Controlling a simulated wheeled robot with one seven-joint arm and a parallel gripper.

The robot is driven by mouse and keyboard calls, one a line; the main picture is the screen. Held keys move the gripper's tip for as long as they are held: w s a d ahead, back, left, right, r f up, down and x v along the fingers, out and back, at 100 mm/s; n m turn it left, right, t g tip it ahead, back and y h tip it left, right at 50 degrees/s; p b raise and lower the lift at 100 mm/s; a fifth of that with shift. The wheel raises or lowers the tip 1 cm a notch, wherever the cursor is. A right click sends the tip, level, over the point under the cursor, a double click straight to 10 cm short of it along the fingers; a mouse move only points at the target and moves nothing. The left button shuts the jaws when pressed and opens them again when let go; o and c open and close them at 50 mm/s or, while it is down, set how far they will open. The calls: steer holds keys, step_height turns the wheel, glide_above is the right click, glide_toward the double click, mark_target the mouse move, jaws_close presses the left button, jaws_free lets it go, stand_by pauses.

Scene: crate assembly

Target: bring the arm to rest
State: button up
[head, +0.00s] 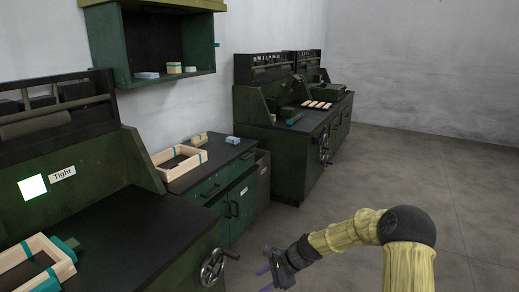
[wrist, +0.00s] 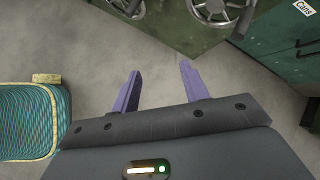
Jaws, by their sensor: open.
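My arm is bent over in the lower right of the head view, with a yellow sleeve and a dark elbow. My gripper (head: 265,270) hangs low over the floor, to the right of the near bench's handwheel. In the wrist view my gripper (wrist: 160,90) shows two purple fingers spread apart, with only bare floor between them. It holds nothing and appears to touch nothing.
A near workbench (head: 130,240) with a handwheel (head: 213,266) and a wooden crate (head: 35,262) stands at left. Another crate (head: 180,160) lies on the cabinet behind. Green machines (head: 290,125) line the wall. The floor (head: 430,180) at right is clear.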

steer(key=s+d+r+n+h, duration=0.3)
steer(key=s+d+r+n, duration=0.15)
steer(key=s, duration=0.35)
steer(key=s+d+r+n+t+h, duration=0.1)
steer(key=s+d+r+n+h, duration=0.1)
steer(key=s+d+r+n, duration=0.5)
steer(key=s+d+r+n+h, duration=0.1)
steer(key=s+d+n+h, duration=0.2)
steer(key=s, duration=0.7)
step_height(320, 180, up, 27)
steer(key=p, duration=2.6)
steer(key=shift+w+a+n+p, duration=0.25)
steer(key=shift+a+n+p, duration=0.1)
steer(key=shift+a, duration=0.1)
steer(key=shift+f, duration=0.15)
steer(key=shift+c, duration=0.9)
